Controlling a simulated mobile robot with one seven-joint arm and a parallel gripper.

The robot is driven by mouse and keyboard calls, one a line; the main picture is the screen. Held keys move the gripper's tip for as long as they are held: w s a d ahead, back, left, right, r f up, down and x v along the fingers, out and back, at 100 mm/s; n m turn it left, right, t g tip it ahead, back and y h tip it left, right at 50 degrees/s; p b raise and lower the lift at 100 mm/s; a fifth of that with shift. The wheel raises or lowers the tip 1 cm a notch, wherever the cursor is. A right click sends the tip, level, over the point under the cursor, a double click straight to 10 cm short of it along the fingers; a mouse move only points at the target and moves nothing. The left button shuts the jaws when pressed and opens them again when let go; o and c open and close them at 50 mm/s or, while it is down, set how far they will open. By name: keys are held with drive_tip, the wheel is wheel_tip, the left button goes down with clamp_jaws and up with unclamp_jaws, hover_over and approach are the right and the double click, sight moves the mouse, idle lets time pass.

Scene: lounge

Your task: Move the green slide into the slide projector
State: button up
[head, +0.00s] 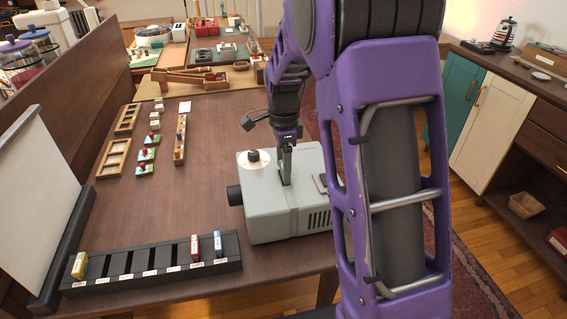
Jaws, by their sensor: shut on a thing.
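The slide projector (275,211) is a light grey box with a dark lens on its left side and a white and black knob on top. It stands at the table's right front. My gripper (286,176) points down onto the projector's top, at the slot area. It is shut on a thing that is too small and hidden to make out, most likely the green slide. A black slide rack (150,266) lies left of the projector. It holds a yellow slide (79,265), a red-marked slide (195,248) and a blue slide (218,243); no green one shows there.
A white screen (38,190) stands at the table's left edge. Wooden frames (113,158), small knobbed blocks (146,155) and a wooden strip (180,140) lie farther back. The middle of the brown table (205,205) is clear. A cabinet (494,110) stands at right.

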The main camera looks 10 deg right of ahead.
drive_tip(key=shift+f, duration=0.65)
drive_tip(key=shift+s+f+b, duration=0.25)
drive_tip(key=shift+f+b, duration=0.2)
drive_tip(key=shift+f, duration=0.2)
idle(0.4)
drive_tip(key=o, duration=1.4)
drive_tip(key=shift+w+r+p, duration=0.15)
drive_tip(key=shift+r+p, duration=2.65)
drive_tip(key=shift+r, duration=0.45)
